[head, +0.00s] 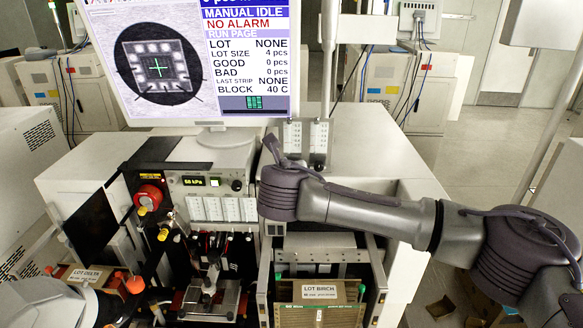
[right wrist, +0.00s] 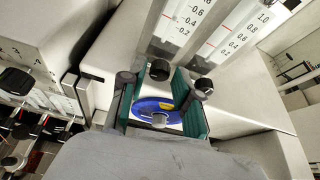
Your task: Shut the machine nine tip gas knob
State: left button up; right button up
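Two upright flow meters with red marks stand on the machine's top; in the right wrist view a black knob (right wrist: 160,69) sits below the left scale and another black knob (right wrist: 204,85) below the right scale. I cannot read which one is tip gas. My right gripper (right wrist: 164,80) is open, its teal-padded fingers on either side of the left knob; I cannot tell whether they touch it. In the head view my right forearm hides this gripper; the meters (head: 318,138) show behind. My left arm (head: 45,305) is at the lower left, its gripper unclear.
A blue disc (right wrist: 158,108) with a silver centre shows between the right gripper's fingers. A monitor (head: 190,60) stands behind the machine. A red knob (head: 150,196) and a box marked LOT BIRCH (head: 319,291) are at the front. The machine's top (head: 370,150) is clear at right.

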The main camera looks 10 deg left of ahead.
grip_shut()
jog(key=m+y, duration=0.1)
jog(key=m+y+b, duration=0.1)
jog(key=m+y, duration=0.1)
jog(key=shift+w+d+m+b, duration=0.1)
jog(key=shift+d+m+b, duration=0.15)
jog(key=shift+m+b, duration=0.15)
jog(key=shift+o, duration=2.2)
grip_release()
jog(key=v, duration=1.2)
jog(key=shift+r, duration=0.15)
